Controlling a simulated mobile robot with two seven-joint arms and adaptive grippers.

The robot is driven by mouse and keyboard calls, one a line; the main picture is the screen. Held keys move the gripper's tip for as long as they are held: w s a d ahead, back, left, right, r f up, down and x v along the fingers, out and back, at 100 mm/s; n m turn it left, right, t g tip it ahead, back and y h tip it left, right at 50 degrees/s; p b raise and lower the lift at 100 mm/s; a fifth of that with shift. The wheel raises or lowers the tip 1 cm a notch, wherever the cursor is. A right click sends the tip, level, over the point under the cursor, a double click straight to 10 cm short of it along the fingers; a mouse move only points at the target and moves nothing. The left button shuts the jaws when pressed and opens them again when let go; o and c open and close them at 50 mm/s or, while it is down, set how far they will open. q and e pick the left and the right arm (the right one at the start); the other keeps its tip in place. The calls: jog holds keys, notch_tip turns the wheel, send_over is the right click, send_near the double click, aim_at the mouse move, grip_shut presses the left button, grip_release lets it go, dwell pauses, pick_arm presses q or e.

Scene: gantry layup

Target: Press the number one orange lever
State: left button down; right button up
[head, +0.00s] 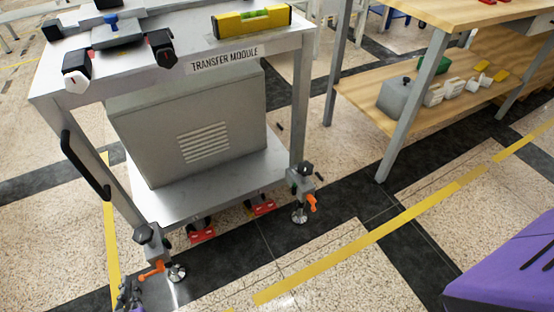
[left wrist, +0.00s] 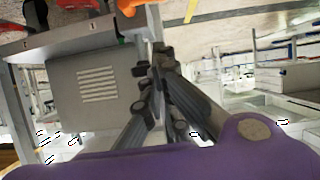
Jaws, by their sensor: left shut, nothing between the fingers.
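An orange lever (head: 152,271) sits on the near left foot of the Transfer Module cart (head: 60,82). A second orange lever (head: 311,202) sits on the cart's right foot. I cannot read which one is number one. My left gripper (head: 128,290) is at the bottom edge of the head view, just below and left of the left lever, with a small gap apparent. In the left wrist view my left gripper (left wrist: 160,52) is shut and empty, and orange parts (left wrist: 136,4) show at the top edge beyond its fingertips. My right gripper is not in view.
A grey vented cabinet (head: 185,130) stands on the cart's lower shelf. Red pieces (head: 202,234) lie under its front edge. A black handle (head: 85,165) sticks out at the cart's left. A wooden table (head: 365,105) stands to the right. Floor in front of the cart is clear.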

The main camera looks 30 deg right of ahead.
aim_at(151, 274)
pick_arm(q)
jog(key=shift+s+d, duration=0.2)
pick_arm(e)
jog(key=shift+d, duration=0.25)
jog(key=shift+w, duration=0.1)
